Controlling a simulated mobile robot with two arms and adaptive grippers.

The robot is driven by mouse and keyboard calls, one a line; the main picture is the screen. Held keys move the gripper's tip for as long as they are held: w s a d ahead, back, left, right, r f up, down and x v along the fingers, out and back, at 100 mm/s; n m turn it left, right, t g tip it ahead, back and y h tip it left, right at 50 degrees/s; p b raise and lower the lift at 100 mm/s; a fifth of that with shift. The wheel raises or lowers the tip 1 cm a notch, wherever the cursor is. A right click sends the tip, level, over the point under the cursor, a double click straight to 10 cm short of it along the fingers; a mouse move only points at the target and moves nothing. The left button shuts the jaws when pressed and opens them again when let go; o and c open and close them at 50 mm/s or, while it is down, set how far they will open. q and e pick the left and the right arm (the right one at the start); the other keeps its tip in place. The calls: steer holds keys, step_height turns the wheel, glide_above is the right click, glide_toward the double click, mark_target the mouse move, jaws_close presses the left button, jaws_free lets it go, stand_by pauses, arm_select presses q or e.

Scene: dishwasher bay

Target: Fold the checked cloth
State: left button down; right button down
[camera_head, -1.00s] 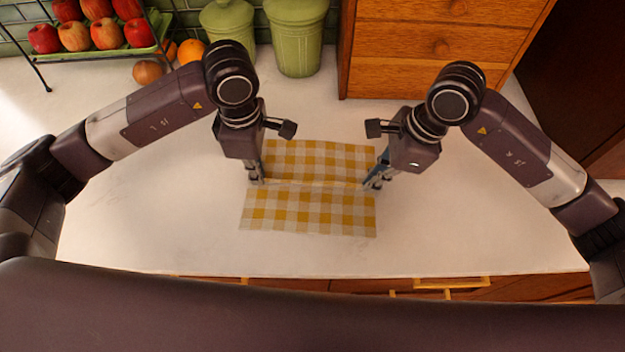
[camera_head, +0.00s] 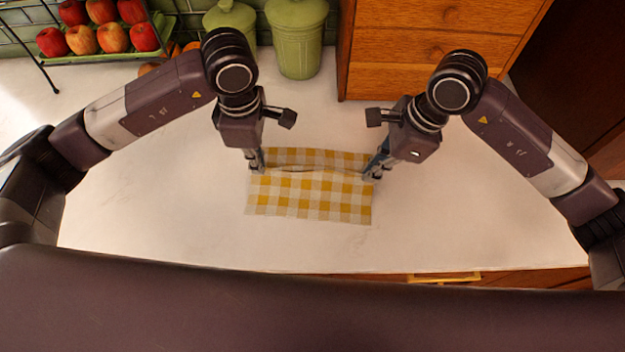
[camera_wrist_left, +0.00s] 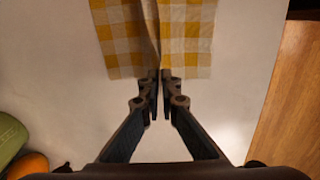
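The yellow and white checked cloth (camera_head: 310,198) lies on the white counter, in front of me. A raised edge of it spans between my two grippers, with a narrow strip of cloth showing beyond that edge. My left gripper (camera_head: 257,165) is at the left end of the raised edge. In the left wrist view its fingers (camera_wrist_left: 155,88) are closed together with the cloth (camera_wrist_left: 180,45) at their tips. My right gripper (camera_head: 372,174) is at the right end of the raised edge, its fingers close together on the cloth there. The fingertips are small in the head view.
Green canisters (camera_head: 298,42) and a rack of apples (camera_head: 112,38) stand at the back left. A wooden drawer unit (camera_head: 435,48) stands at the back right. The counter (camera_head: 180,220) around the cloth is clear. Its front edge has drawers below.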

step_height(320, 180, up, 12)
steer(key=a+h+p, duration=0.1)
steer(key=h+p, duration=0.2)
steer(key=p, duration=0.8)
steer(key=shift+r, duration=0.2)
steer(key=shift+w, duration=0.1)
